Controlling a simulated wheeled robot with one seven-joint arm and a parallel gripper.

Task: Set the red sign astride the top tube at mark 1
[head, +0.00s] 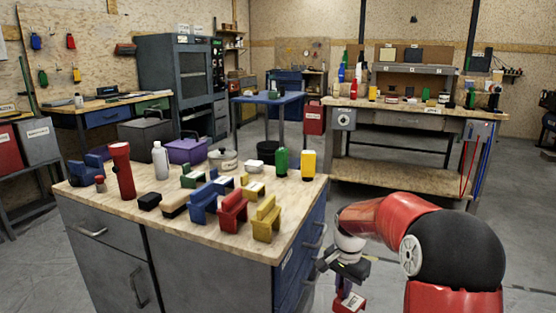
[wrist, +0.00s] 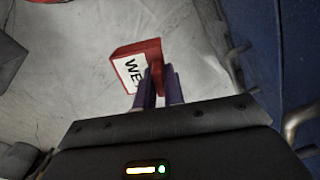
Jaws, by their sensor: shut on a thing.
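The red sign (wrist: 138,48) has a white label with dark letters, of which "WE" can be read in the wrist view. My gripper (wrist: 157,78) is shut on the sign, its two purple fingers pinching it near one edge. In the head view the sign (head: 350,304) hangs below my gripper (head: 345,289) at the lower right, in front of the workbench and cut by the picture's bottom edge. It is held in the air over the grey floor. I cannot make out the top tube or mark 1 in either view.
A wood-topped cabinet (head: 150,207) stands left of my gripper, crowded with blue, red and yellow blocks, a red flashlight (head: 122,170) and bottles. Its blue drawer side with handles is close to my gripper. A long workbench (head: 420,113) stands behind; grey floor (head: 375,262) lies between.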

